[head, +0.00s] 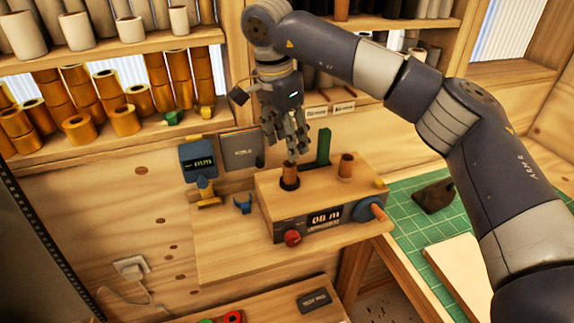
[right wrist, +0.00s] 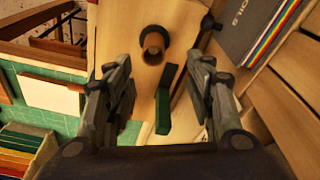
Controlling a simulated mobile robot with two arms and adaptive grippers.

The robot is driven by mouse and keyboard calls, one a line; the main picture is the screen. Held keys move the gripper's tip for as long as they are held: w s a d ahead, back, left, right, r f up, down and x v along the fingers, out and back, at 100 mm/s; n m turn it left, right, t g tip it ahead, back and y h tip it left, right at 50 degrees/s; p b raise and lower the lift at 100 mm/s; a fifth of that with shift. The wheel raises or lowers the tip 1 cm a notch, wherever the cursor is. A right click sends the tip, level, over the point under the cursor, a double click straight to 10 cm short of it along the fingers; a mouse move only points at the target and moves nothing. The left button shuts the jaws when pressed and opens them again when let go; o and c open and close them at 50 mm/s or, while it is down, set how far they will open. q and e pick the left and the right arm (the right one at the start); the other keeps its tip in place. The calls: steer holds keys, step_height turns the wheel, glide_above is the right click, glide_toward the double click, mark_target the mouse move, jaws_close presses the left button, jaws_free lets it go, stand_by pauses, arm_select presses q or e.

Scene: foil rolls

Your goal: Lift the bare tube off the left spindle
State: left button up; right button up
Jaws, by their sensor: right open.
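The bare brown tube (head: 289,174) stands upright on the left spindle of the wooden winding box (head: 315,194), with a dark collar around its base. My right gripper (head: 291,157) hangs fingers-down just above this tube in the head view. A second brown tube (head: 346,166) stands at the right of the box top. My left gripper is not in view.
A green upright piece (head: 323,147) stands behind the two tubes, close to the fingers. A blue crank (head: 368,208) and red knob (head: 292,238) are on the box front. A blue device (head: 198,160) is at left. Shelves of rolls (head: 125,120) are behind.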

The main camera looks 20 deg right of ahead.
mark_target(290, 166)
steer(key=shift+s+d+f, duration=0.2)
steer(key=shift+s+f, duration=0.35)
steer(key=shift+s, duration=0.2)
steer(key=shift+w+f+p, duration=0.35)
steer(key=shift+f+p, duration=0.35)
steer(key=shift+f, duration=0.1)
step_height(290, 166, down, 4)
steer(key=shift+d+f+p, duration=0.15)
steer(key=shift+p, duration=0.85)
steer(key=shift+w, duration=0.1)
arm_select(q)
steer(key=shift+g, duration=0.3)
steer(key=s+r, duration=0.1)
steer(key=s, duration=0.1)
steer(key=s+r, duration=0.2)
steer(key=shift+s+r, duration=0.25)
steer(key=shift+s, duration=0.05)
arm_select(e)
steer(key=c, duration=0.8)
